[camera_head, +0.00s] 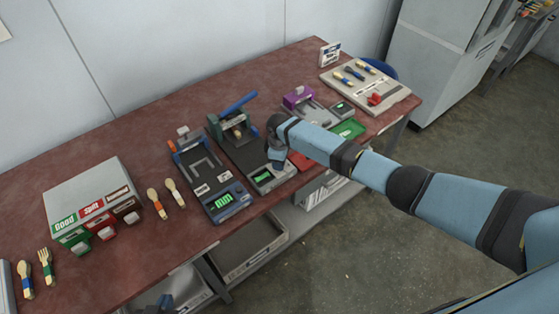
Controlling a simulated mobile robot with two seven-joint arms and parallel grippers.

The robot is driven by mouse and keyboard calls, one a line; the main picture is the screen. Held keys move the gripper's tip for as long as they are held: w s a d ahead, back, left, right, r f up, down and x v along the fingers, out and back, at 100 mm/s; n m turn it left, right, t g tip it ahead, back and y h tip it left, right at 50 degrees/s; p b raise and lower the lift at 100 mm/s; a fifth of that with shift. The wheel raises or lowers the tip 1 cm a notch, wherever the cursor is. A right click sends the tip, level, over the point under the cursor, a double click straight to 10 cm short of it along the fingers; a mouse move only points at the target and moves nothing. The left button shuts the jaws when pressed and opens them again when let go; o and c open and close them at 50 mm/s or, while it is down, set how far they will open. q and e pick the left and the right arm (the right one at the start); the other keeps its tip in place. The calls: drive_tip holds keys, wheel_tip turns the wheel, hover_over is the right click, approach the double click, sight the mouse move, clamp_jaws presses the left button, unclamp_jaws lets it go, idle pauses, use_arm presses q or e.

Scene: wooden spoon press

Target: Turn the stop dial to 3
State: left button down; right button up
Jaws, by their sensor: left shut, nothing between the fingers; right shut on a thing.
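The press with a raised blue handle (238,104) stands on the table, with a grey base and a small green-lit display (264,177) at its front. My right arm reaches in from the right, and my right gripper (278,163) points down at the front right of this press's base, beside the display. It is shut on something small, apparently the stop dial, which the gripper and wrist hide. I cannot read the dial's setting or the display's figures. I do not make out my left gripper.
A scale-like device with a green display (223,201) stands left of the press. A purple-topped device (297,97) and green tray (349,129) lie right. A three-drawer box (92,190) and loose wooden cutlery (156,203) lie left. The table's front edge runs below.

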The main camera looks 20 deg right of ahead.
drive_tip(key=n, duration=0.3)
drive_tip(key=shift+n, duration=0.3)
drive_tip(key=shift+n+b, duration=0.4)
drive_tip(key=shift+n, duration=1.4)
drive_tip(key=o, duration=0.6)
drive_tip(key=shift+o, duration=0.2)
drive_tip(key=shift+r, duration=0.15)
wheel_tip(320, 180, up, 14)
drive_tip(key=shift+b, duration=0.4)
drive_tip(key=shift+f, duration=0.2)
